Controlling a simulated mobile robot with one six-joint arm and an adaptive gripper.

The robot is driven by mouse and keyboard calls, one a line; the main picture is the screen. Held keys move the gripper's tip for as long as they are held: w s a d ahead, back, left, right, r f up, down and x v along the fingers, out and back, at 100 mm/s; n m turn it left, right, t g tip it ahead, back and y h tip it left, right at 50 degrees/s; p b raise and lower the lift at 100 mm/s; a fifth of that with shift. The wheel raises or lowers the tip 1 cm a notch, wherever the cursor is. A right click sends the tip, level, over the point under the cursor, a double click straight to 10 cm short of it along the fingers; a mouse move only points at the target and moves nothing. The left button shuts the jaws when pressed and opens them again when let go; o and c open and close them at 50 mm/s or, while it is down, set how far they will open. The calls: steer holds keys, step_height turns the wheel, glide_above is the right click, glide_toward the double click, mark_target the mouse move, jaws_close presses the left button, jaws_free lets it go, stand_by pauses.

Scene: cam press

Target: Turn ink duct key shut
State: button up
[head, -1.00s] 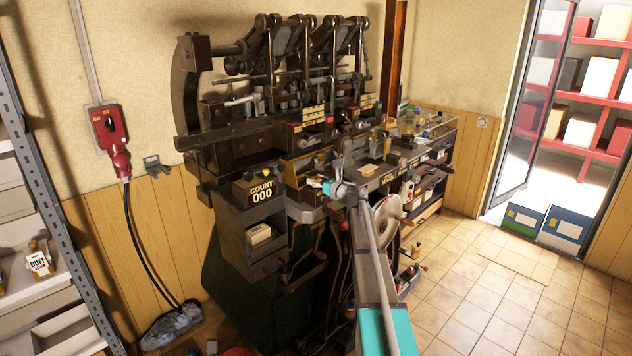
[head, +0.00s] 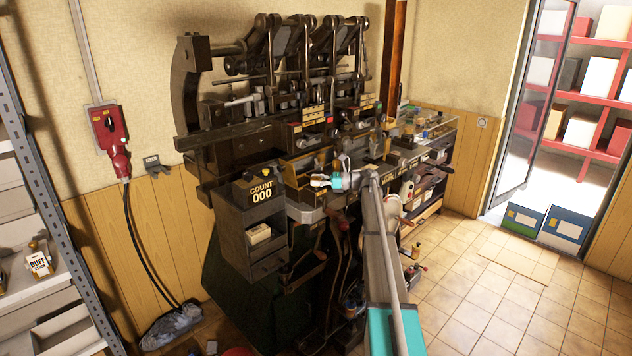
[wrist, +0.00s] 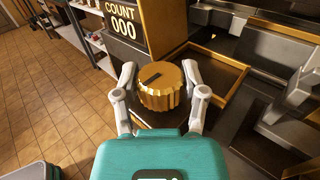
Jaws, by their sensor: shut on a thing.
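A ribbed brass knob (wrist: 158,88) with a dark slot across its top stands upright in the middle of the wrist view. It appears to be the ink duct key. My gripper (wrist: 160,92) is shut on it, with one grey finger on each side. The slot slants, its right end higher in the picture. In the head view my gripper (head: 318,182) reaches in from the right at the press front, right of the counter box. The knob is too small there to make out clearly.
The counter box (head: 262,190) reading COUNT 000 stands close to the left of my gripper. A brass-edged open tray (wrist: 217,70) lies just behind and right of the knob. Dark metal press parts (wrist: 290,95) crowd the right side. Tiled floor (head: 480,300) is clear on the right.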

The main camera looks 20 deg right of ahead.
steer(key=shift+a+n+g, duration=0.1)
steer(key=shift+n+g, duration=0.2)
steer(key=shift+g, duration=0.1)
steer(key=o, duration=1.2)
steer(key=shift+c, duration=0.2)
steer(key=v, duration=1.2)
steer(key=shift+f, duration=0.2)
